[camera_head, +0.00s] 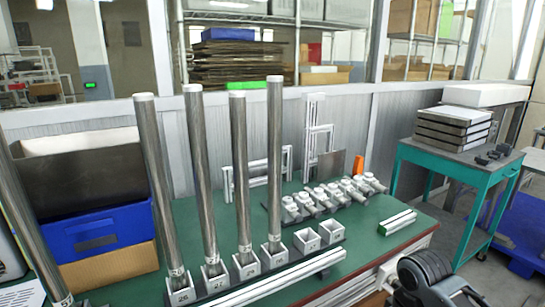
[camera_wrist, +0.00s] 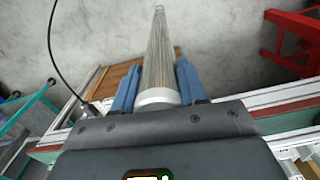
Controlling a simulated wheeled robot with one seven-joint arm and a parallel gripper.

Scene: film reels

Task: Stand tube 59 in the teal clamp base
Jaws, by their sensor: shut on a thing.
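In the wrist view my gripper (camera_wrist: 157,78) has its two blue fingers closed on either side of a grey metallic tube (camera_wrist: 159,50). The tube has a white end (camera_wrist: 158,98) close to the wrist and stretches away from the camera. No number can be read on it. In the head view several tall metallic tubes with white tops (camera_head: 240,170) stand in white numbered square holders along the bench. I cannot make out a teal clamp base, and my gripper is not visible in the head view.
Two empty white holders (camera_head: 331,229) end the row on the green bench (camera_head: 365,220). White fittings (camera_head: 328,196) stand behind. A blue crate (camera_head: 100,232) is at left, a teal cart (camera_head: 455,163) at right. The wrist view shows a red frame (camera_wrist: 293,40) and a cable.

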